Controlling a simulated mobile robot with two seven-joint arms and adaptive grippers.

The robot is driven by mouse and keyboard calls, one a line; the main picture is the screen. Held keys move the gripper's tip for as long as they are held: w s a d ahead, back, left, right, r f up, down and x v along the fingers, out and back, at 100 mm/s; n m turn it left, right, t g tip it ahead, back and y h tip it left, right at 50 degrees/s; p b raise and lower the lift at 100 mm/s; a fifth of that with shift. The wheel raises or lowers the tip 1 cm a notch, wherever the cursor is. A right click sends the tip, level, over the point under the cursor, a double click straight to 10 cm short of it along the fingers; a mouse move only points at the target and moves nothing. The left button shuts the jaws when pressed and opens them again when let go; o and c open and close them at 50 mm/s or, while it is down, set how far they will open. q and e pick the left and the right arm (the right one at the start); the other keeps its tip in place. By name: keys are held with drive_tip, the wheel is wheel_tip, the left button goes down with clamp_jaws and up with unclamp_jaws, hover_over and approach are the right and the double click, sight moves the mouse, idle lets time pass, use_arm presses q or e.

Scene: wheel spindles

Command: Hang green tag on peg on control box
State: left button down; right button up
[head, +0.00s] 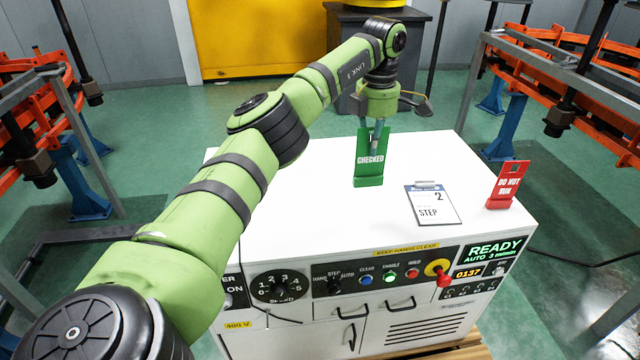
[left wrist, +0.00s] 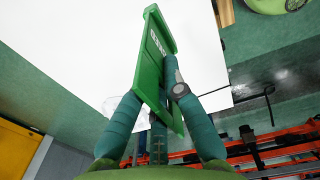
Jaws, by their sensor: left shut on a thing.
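The green tag (head: 370,158), marked CHECKED, is upright over the white top of the control box (head: 310,180), at its back middle. A green strip juts out at its lower end; I cannot tell whether it touches the box top. My left gripper (head: 371,138) comes down from above and is shut on the tag's upper part. In the left wrist view, the gripper (left wrist: 158,92) has its fingers on both sides of the green tag (left wrist: 152,62). I cannot make out the peg for certain. My right gripper is not in view.
A red DO NOT RUN tag (head: 508,184) stands at the box's right edge. A clipboard (head: 433,205) lies left of it. The front panel has buttons, a dial (head: 278,286) and a red-and-yellow switch (head: 440,272). Orange racks stand at both sides. The box top's left part is bare.

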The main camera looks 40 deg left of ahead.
use_arm(q)
drive_tip(key=s+a+f+p, duration=0.1)
drive_tip(key=s+a+f, duration=0.5)
drive_tip(key=s+f, duration=0.4)
drive_tip(key=shift+f, duration=0.25)
drive_tip(key=shift+f, duration=0.1)
drive_tip(key=shift+f, duration=0.15)
drive_tip(key=c, duration=1.4)
unclamp_jaws()
